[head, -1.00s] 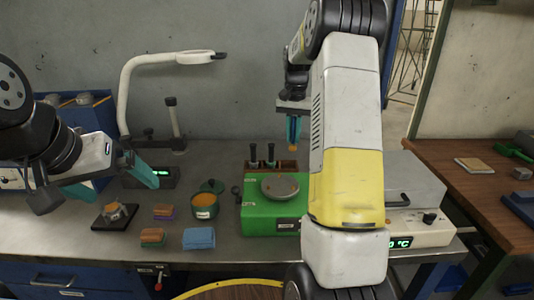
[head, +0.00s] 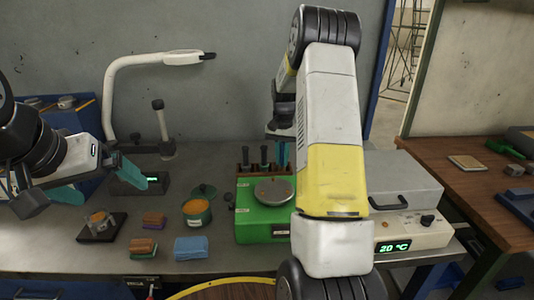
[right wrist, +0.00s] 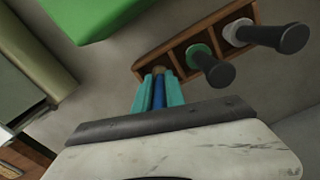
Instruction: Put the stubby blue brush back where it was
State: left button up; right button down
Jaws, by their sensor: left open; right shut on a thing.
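The stubby blue brush (right wrist: 158,92) is between the teal fingers of my right gripper (right wrist: 158,97), which is shut on it. In the right wrist view its far end meets the end slot of the brown wooden rack (right wrist: 172,42); I cannot tell how deep it sits. Two black-handled tools (right wrist: 212,68) stand in the other slots. In the head view my right gripper (head: 282,155) is at the right end of the rack (head: 250,169), and my arm hides part of it. My left gripper (head: 98,182) is open and empty at the left.
A green machine with a round plate (head: 273,190) stands before the rack. A hot plate unit (head: 400,232) reading 20 °C is to the right.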

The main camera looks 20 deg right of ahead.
jog(key=c, duration=1.4)
grip_release()
notch_tip(320, 180, up, 12)
jog(key=shift+f, duration=0.1)
jog(key=s+a+r+n+t, duration=0.1)
jog(key=s+a+r+n, duration=0.1)
jog(key=s+a+r, duration=0.35)
jog(key=s+a+r+n+t+y, duration=0.1)
jog(key=s+a+r+t, duration=0.15)
jog(key=s, duration=0.55)
jog(key=s+a+r+n+t, duration=0.1)
jog(key=s+a+r+n, duration=0.2)
jog(key=s, duration=0.4)
jog(key=shift+n+t+y, duration=0.6)
jog(key=shift+t, duration=0.25)
jog(key=s+a+f, duration=0.1)
jog(key=s, duration=0.2)
jog(key=s+a, duration=0.2)
jog(key=s, duration=0.1)
jog(key=s+a+f, duration=0.1)
jog(key=s+a, duration=0.1)
jog(key=s, duration=0.1)
jog(key=shift+s+a+f, duration=0.1)
jog(key=shift+s+f, duration=0.25)
